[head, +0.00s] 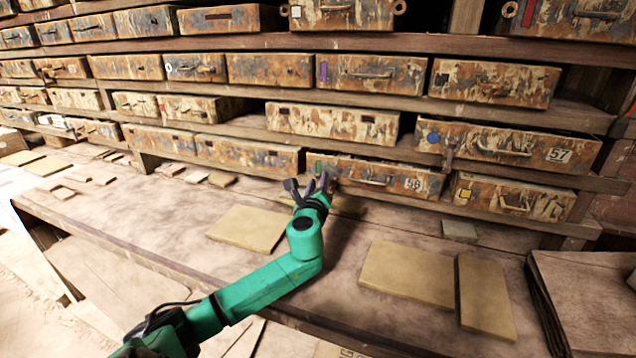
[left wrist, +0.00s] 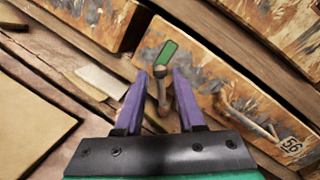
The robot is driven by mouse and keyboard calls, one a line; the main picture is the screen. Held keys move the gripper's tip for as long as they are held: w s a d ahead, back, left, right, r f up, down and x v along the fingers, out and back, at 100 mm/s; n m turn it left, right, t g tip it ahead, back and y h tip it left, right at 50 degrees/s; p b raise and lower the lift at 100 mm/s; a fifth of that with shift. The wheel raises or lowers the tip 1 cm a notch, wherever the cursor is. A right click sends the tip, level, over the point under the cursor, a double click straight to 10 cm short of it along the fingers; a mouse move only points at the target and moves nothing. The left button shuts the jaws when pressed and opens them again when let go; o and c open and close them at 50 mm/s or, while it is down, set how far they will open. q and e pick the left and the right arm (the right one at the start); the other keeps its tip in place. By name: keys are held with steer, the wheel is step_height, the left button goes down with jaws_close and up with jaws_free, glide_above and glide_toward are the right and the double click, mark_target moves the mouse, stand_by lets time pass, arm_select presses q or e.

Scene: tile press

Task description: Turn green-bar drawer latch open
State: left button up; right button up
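The green-bar drawer (head: 374,178) is a rusty, paint-flaked box front in the lowest row, with a green bar at its left end, a handle and the number 56. In the left wrist view the green bar (left wrist: 167,53) sits just above a small metal latch (left wrist: 161,98). My left gripper (head: 321,184) is at the left end of this drawer. Its purple fingers (left wrist: 160,75) are open, one on each side of the latch, with visible gaps. The gripper hides the latch in the head view. My right gripper is in neither view.
A drawer with a blue dot and number 57 (head: 510,146) and a yellow-marked drawer (head: 513,198) are to the right. Flat tan tiles (head: 408,272) lie on the wooden bench (head: 200,240). Shelf boards (head: 480,180) run close around the gripper.

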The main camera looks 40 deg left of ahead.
arm_select(q)
jaws_close()
steer(key=shift+a+n, duration=0.1)
steer(key=shift+n, duration=0.2)
steer(key=shift+s+a+f+n+g+h+p, duration=0.15)
steer(key=shift+a+f+n+h+p, duration=0.4)
steer(key=shift+n, duration=0.95)
steer(key=shift+s+a+f+n+g+h+p, duration=0.1)
steer(key=shift+f+n+g+h+p, duration=0.15)
steer(key=shift+f+n+p, duration=0.9)
steer(key=shift+s+a+f+n+g+h+p, duration=0.15)
steer(key=shift+a+n+h+p, duration=0.2)
steer(key=shift+n, duration=1.5)
steer(key=shift+f, duration=0.1)
steer(key=shift+o, duration=1.2)
jaws_free()
